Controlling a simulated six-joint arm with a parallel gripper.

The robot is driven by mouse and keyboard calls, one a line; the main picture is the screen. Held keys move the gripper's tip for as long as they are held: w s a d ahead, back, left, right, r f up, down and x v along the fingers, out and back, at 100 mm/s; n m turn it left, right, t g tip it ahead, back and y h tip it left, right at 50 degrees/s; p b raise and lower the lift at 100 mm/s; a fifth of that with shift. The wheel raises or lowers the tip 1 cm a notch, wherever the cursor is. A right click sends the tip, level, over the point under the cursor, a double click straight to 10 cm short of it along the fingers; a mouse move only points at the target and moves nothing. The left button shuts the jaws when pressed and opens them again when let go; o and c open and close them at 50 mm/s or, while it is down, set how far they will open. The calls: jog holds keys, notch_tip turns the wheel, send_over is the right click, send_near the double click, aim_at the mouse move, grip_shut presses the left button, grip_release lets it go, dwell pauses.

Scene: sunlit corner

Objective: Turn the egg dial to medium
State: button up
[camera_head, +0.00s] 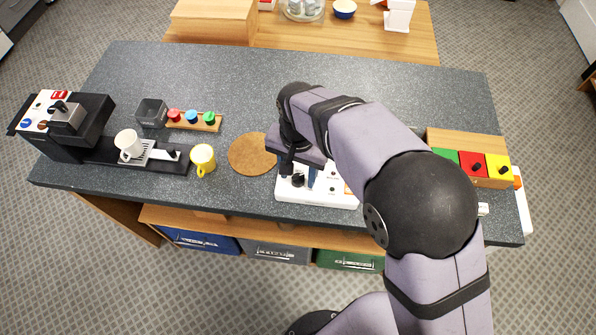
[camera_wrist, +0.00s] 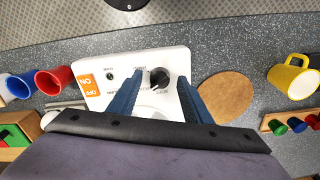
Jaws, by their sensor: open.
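A white appliance (camera_head: 285,194) sits at the front middle of the counter, partly hidden by my arm. In the wrist view its white panel (camera_wrist: 118,64) carries a black dial (camera_wrist: 159,77) with small labels around it, too small to read. This looks like the egg dial; its setting cannot be made out. The dial (camera_head: 298,180) also shows in the head view. My gripper (camera_wrist: 158,84) is open, its two blue fingers on either side of the dial in the picture. Whether they touch it is not clear. Nothing is held.
A round cork mat (camera_head: 252,154) lies left of the appliance. A yellow mug (camera_head: 203,159), coffee machine (camera_head: 70,130) and rack of coloured pieces (camera_head: 193,121) stand farther left. A wooden box with green, red and yellow fronts (camera_head: 472,165) is at right. The back of the counter is clear.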

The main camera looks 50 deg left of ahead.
aim_at(298, 176)
jog(key=shift+r+b, duration=1.15)
jog(key=shift+r, duration=2.5)
jog(key=w+d+m, duration=0.3)
jog(key=w+d, duration=1.3)
jog(key=d, duration=0.5)
jog(key=s+d+f+m, duration=0.1)
jog(key=s+d, duration=0.1)
jog(key=d, duration=0.6)
jog(key=s+d+f+m, duration=0.1)
jog(key=s+d+f, duration=0.1)
jog(key=d, duration=0.7)
jog(key=s+d+f+m, duration=0.1)
jog(key=s+d+f, duration=0.1)
jog(key=d, duration=0.7)
jog(key=shift+s+f, duration=0.15)
jog(key=shift+s, duration=0.15)
